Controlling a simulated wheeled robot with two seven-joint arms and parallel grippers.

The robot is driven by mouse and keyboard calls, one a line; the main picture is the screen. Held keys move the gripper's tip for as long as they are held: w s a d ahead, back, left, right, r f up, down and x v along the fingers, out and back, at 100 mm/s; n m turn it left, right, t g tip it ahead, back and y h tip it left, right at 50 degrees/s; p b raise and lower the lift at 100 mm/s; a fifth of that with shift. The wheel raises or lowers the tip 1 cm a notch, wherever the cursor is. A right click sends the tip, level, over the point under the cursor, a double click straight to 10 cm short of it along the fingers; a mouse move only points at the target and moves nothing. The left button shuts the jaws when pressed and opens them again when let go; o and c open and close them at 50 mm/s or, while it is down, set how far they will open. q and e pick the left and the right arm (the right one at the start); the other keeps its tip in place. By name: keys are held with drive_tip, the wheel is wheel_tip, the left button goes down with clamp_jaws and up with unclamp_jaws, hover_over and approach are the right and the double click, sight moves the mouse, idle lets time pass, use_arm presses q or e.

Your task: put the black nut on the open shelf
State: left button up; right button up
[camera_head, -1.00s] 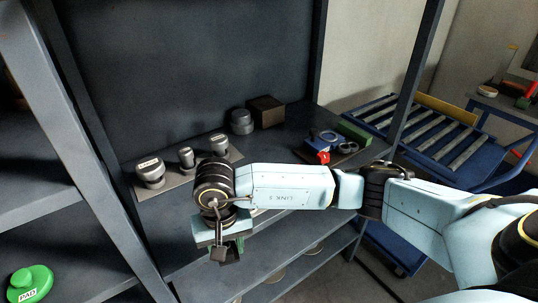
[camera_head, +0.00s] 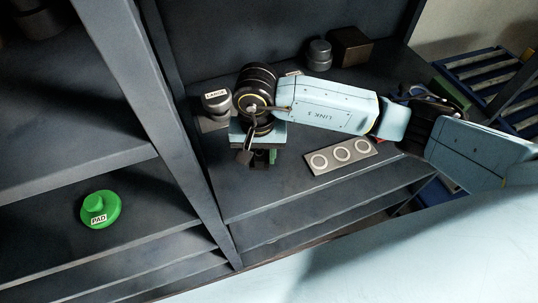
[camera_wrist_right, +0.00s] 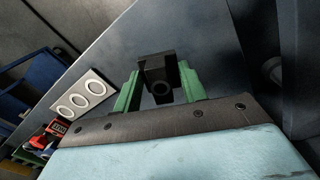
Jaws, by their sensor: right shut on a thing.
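The black nut (camera_wrist_right: 160,78) is a dark block with a round hole, held between the green fingers of my right gripper (camera_wrist_right: 160,88) in the right wrist view. In the head view my right gripper (camera_head: 262,158) hangs over the front left part of a dark shelf board (camera_head: 245,200), close to an upright post; the nut is hard to make out there. To the left of the post is another dark shelf bay with an open board (camera_head: 140,215) bearing a green round pad (camera_head: 98,210) labelled PAD. My left gripper is not in view.
A grey knob labelled LARGE (camera_head: 214,103) stands just left of my right wrist. A plate with three rings (camera_head: 341,156) lies right of the gripper. A grey stepped cylinder (camera_head: 319,53) and a brown box (camera_head: 350,46) stand at the back. The post (camera_head: 170,120) separates the bays.

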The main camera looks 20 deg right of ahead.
sight(260, 176)
wheel_tip(260, 176, down, 6)
drive_tip(key=shift+w+f, duration=0.1)
drive_tip(key=shift+w, duration=0.05)
drive_tip(key=shift+f+p, duration=0.3)
drive_tip(key=shift+w+f, duration=0.1)
drive_tip(key=shift+f, duration=0.05)
drive_tip(key=o, duration=1.3)
drive_tip(key=shift+c, duration=0.2)
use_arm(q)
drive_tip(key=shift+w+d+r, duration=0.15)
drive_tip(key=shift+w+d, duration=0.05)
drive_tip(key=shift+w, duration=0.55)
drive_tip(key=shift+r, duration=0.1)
